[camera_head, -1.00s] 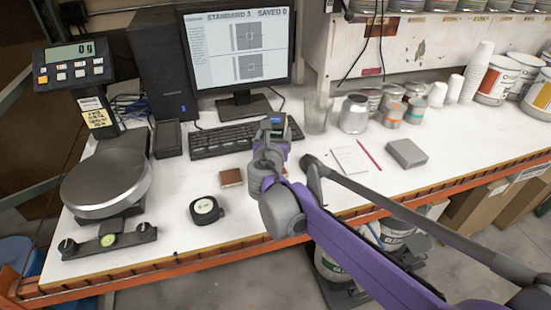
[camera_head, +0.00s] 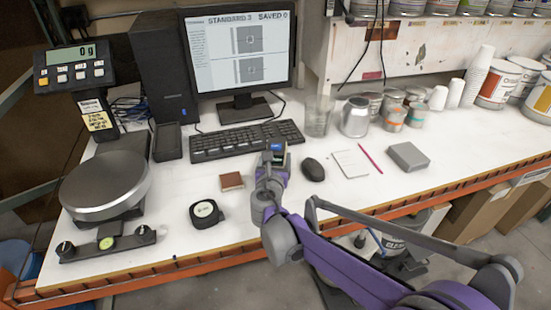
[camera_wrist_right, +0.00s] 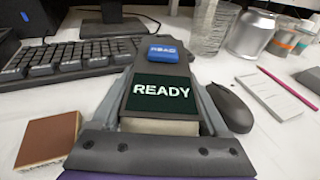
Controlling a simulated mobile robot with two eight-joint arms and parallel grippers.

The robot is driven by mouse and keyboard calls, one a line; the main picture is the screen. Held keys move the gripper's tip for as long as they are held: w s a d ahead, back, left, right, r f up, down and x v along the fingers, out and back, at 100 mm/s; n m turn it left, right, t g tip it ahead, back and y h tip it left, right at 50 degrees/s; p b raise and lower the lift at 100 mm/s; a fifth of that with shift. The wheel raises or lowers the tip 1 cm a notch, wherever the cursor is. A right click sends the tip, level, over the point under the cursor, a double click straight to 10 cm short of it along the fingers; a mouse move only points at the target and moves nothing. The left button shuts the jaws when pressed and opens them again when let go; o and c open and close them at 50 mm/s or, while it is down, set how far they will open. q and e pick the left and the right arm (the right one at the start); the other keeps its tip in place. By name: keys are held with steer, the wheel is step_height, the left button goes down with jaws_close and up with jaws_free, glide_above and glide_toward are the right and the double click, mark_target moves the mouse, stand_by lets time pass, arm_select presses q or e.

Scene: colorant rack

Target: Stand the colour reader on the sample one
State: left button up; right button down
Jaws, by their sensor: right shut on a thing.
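The colour reader (camera_head: 277,147) is in my right gripper (camera_head: 272,158). In the right wrist view the reader (camera_wrist_right: 158,95) has a dark screen saying READY and a blue READ button, with a grey finger along each side. It is in front of the keyboard; I cannot tell whether its base touches the table. A small flat brown square (camera_head: 231,181), which looks like a sample, lies on the white table left of the gripper. It also shows at the lower left of the right wrist view (camera_wrist_right: 48,139). No number shows on it. My left gripper is out of view.
The keyboard (camera_head: 246,140) lies behind the gripper. A mouse (camera_head: 313,170) is close on its right, beside a notepad (camera_head: 350,163). A round black object with a white label (camera_head: 206,213) lies front left. A scale (camera_head: 107,186) stands at far left. Cans stand at the back.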

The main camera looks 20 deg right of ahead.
jaws_free()
steer(key=shift+s+a+r, duration=0.15)
steer(key=shift+s+r, duration=0.05)
steer(key=v, duration=1.1)
steer(key=shift+s+a+p, duration=0.1)
steer(key=shift+s+p, duration=0.15)
steer(key=shift+p, duration=0.05)
